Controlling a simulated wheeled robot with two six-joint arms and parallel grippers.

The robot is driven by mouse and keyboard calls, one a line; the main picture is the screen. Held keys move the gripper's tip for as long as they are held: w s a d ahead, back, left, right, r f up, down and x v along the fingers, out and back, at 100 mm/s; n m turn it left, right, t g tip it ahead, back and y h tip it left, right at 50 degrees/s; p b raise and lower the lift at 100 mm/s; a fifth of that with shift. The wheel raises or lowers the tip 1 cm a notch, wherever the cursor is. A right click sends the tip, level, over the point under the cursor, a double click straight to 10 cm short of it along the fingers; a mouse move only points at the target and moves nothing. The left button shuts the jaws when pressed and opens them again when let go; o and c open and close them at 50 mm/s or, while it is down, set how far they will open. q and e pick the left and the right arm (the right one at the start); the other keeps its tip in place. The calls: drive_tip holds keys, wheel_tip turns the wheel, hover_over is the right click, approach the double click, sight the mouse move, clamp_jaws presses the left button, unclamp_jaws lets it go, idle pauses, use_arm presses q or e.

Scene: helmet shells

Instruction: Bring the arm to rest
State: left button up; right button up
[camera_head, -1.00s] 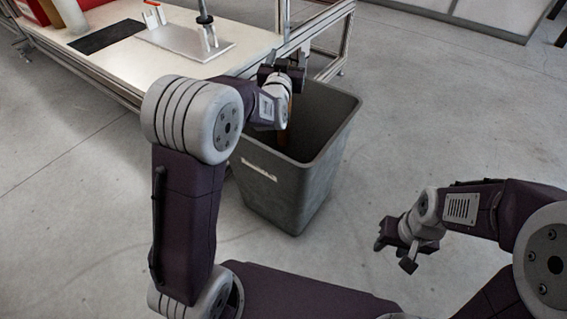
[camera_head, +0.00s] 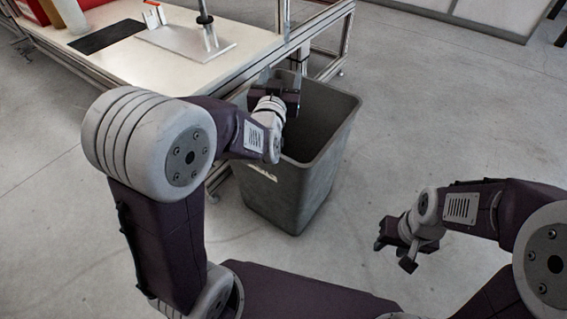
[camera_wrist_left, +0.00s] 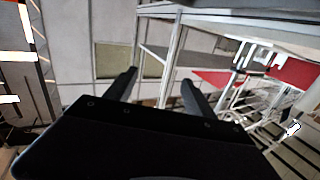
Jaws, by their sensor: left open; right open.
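My left arm comes in from the left in the head view, bent at a large grey elbow joint. Its left gripper (camera_head: 285,92) is over the left rim of a dark grey bin. In the left wrist view the two dark fingers of this gripper (camera_wrist_left: 158,90) stand apart with nothing between them. My right gripper (camera_head: 402,240) is open, low over the bare floor at the lower right, and I see nothing in it.
The grey bin (camera_head: 325,165) stands on the floor against the end of a workbench (camera_head: 130,75). The bench holds a metal plate with a post (camera_head: 190,40), a black mat (camera_head: 107,36) and red items. The floor right of the bin is clear.

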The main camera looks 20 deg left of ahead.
idle(0.4)
use_arm(q)
wheel_tip(320, 180, up, 7)
drive_tip(key=s+a+g+p, duration=0.1)
drive_tip(key=a+g+p, duration=0.15)
drive_tip(key=p, duration=0.75)
drive_tip(key=s+d+f+g+h+p, duration=0.1)
drive_tip(key=s+f+g+p, duration=0.1)
drive_tip(key=s+f+g, duration=0.85)
drive_tip(key=s+f+g+h+p, duration=0.15)
drive_tip(key=s+f+g, duration=0.25)
drive_tip(key=s+f, duration=0.75)
drive_tip(key=s+r+p, duration=0.3)
drive_tip(key=r+p, duration=3.5)
drive_tip(key=r, duration=0.4)
drive_tip(key=shift+d+m, duration=0.2)
drive_tip(key=shift+m, duration=0.1)
